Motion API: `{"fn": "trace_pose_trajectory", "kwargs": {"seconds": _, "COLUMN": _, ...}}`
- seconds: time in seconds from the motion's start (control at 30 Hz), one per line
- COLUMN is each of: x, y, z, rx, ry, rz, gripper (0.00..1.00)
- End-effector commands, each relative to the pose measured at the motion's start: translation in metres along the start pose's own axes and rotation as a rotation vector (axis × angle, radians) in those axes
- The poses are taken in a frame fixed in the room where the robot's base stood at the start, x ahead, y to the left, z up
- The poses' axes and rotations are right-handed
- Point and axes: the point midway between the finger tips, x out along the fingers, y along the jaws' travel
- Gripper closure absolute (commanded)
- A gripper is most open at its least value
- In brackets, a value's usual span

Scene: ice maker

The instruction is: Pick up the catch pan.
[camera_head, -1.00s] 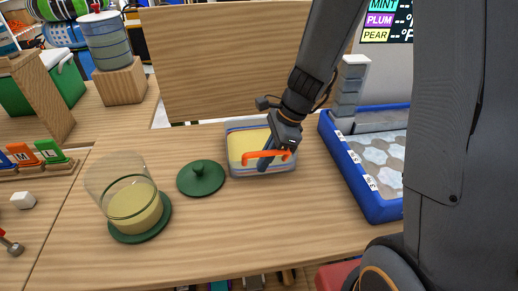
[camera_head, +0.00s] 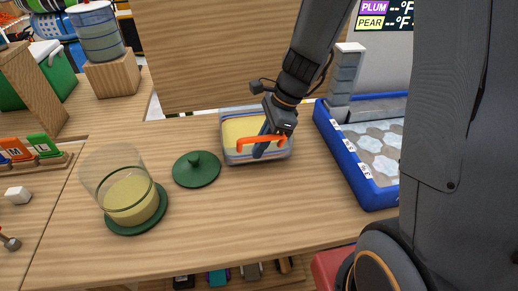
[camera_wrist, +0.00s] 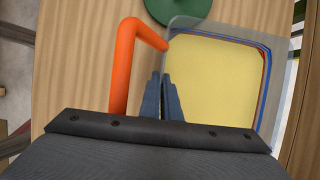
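The catch pan (camera_head: 232,157) appears to be the clear, blue-edged tub with yellow inside and an orange handle (camera_head: 243,145) on its near side. It stands on the wooden counter, left of the blue tray. My gripper (camera_head: 260,152) reaches down at the handle. In the wrist view, the two blue-grey fingers of my gripper (camera_wrist: 166,78) are close together with nothing visible between them. The handle's other end is hidden behind my gripper.
A green lid (camera_head: 196,171) lies just left of the pan. A blue-rimmed tray (camera_head: 350,175) with hexagonal tiles stands right. A wooden panel (camera_head: 220,50) rises behind. The front counter is clear.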

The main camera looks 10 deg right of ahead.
Motion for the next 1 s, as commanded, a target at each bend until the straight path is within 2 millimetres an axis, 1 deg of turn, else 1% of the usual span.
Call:
{"fn": "trace_pose_trajectory", "kwargs": {"seconds": 0.03, "x": -0.005, "y": -0.001, "z": 0.002, "rx": -0.003, "ry": 0.001, "rz": -0.004, "gripper": 1.0}}
{"fn": "trace_pose_trajectory", "kwargs": {"seconds": 0.6, "x": -0.055, "y": -0.001, "z": 0.023, "rx": -0.001, "ry": 0.001, "rz": -0.005, "gripper": 1.0}}
{"fn": "trace_pose_trajectory", "kwargs": {"seconds": 0.8, "x": -0.068, "y": -0.001, "z": 0.028, "rx": -0.002, "ry": 0.001, "rz": -0.004, "gripper": 1.0}}
{"fn": "trace_pose_trajectory", "kwargs": {"seconds": 1.0, "x": -0.076, "y": -0.001, "z": 0.032, "rx": -0.002, "ry": 0.0, "rz": -0.004, "gripper": 1.0}}
